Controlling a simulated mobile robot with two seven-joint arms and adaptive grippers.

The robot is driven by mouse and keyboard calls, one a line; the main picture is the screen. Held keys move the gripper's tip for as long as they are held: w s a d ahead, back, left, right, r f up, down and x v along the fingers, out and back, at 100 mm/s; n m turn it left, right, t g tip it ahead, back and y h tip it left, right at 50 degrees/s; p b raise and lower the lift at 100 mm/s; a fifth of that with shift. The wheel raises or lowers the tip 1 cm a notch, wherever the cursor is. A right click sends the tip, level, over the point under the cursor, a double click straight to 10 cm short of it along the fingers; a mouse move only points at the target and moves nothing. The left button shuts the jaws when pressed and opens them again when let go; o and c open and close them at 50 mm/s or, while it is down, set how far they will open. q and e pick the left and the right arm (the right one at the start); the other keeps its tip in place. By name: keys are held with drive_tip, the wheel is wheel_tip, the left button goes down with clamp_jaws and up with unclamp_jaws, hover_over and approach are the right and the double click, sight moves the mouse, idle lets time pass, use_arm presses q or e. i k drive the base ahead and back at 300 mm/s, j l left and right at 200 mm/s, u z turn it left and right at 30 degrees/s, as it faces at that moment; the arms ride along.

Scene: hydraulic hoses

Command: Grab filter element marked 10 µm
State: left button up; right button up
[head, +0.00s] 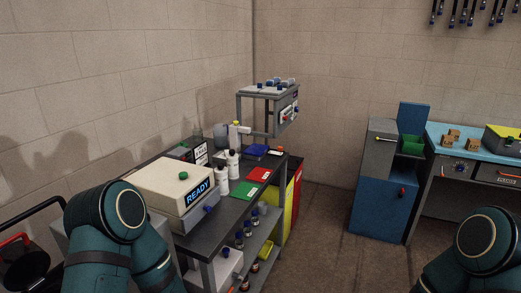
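I cannot make out a filter element marked 10 µm in the head view; any small markings are too small to read. Several small blue and white items (270,84) sit on the raised grey stand at the back of the bench, but I cannot tell what they are. Teal links of both my arms show at the lower left and lower right. Neither gripper is in view.
A dark bench (222,209) along the left wall carries a beige machine (165,186) reading READY, white bottles (222,182), and green and red mats. A blue cabinet (380,208) and blue-topped workbench (490,153) stand right. Brown floor (318,240) between them is clear.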

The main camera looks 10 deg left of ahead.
sight(232, 161)
drive_tip(key=i+l+u, duration=0.1)
drive_tip(key=i, duration=0.35)
drive_tip(key=i+l, duration=0.35)
drive_tip(key=i+u, duration=0.05)
